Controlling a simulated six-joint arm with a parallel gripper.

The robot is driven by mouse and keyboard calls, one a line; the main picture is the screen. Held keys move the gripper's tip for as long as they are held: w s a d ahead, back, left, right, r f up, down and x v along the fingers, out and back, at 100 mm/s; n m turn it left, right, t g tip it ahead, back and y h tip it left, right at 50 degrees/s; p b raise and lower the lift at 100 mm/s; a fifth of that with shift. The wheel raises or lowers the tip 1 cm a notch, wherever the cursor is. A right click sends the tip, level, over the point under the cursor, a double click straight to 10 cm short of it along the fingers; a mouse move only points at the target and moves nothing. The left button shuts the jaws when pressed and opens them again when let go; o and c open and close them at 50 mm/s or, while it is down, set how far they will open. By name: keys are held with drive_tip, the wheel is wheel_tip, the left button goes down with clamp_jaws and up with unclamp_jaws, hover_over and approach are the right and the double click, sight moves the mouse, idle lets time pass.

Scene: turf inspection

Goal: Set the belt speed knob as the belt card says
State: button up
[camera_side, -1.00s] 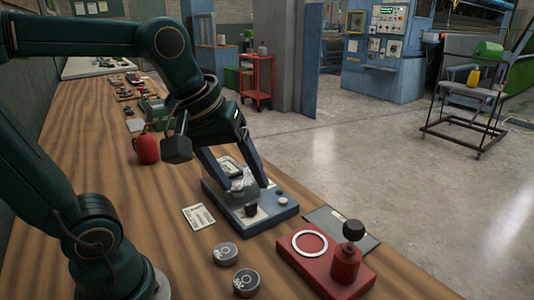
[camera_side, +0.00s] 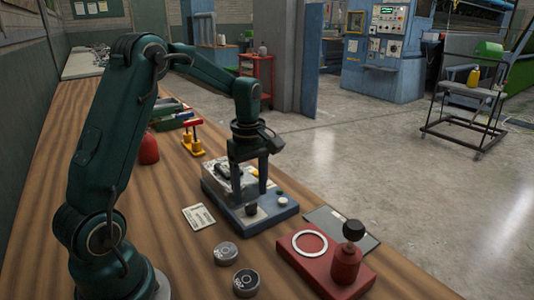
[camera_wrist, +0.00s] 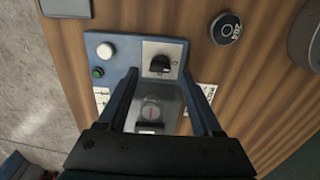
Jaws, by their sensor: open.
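The blue control box (camera_side: 262,217) stands on the bench and carries a black knob (camera_side: 251,209). In the wrist view the knob (camera_wrist: 160,65) sits on a pale plate; its pointer setting is too small to read. A white card (camera_side: 199,216) lies on the bench left of the box; its print is not legible, and it shows partly in the wrist view (camera_wrist: 204,97). My gripper (camera_side: 250,192) is open and empty, pointing down above the box. In the wrist view its fingers (camera_wrist: 157,74) reach toward either side of the knob; contact cannot be told.
The box has a white button (camera_wrist: 105,51), a green button (camera_wrist: 97,71) and a clear cover (camera_side: 215,180). Two round grey discs (camera_side: 225,254) lie in front. A red block (camera_side: 312,268) with a black-topped post and a dark flat plate (camera_side: 345,225) are at right.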

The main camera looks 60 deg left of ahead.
sight(251, 208)
drive_tip(key=shift+f, duration=1.35)
clamp_jaws()
